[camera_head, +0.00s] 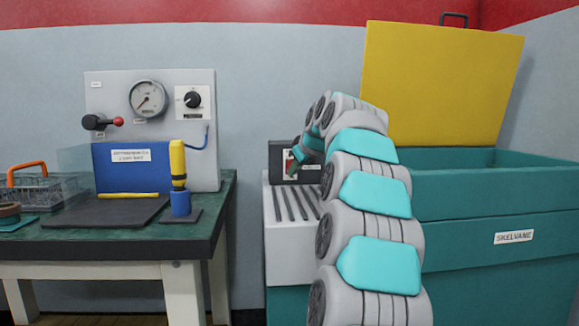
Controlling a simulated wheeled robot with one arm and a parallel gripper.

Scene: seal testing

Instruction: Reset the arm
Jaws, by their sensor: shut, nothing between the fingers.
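My arm rises through the middle right of the head view in grey and teal segments and bends over to the left at its top. My gripper (296,163) is small at the end of the arm, pointing down and to the left. It is shut and empty, in front of a dark control box (283,157) with a red and white panel. Part of the wrist is hidden behind the arm's upper links.
A teal bin (465,195) with a raised yellow lid (440,85) stands right. A grey slotted surface (285,235) lies below the gripper. At left, a green-topped table (120,236) holds a gauge panel (150,98), a yellow-and-blue tool (179,165) and a wire basket (62,190).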

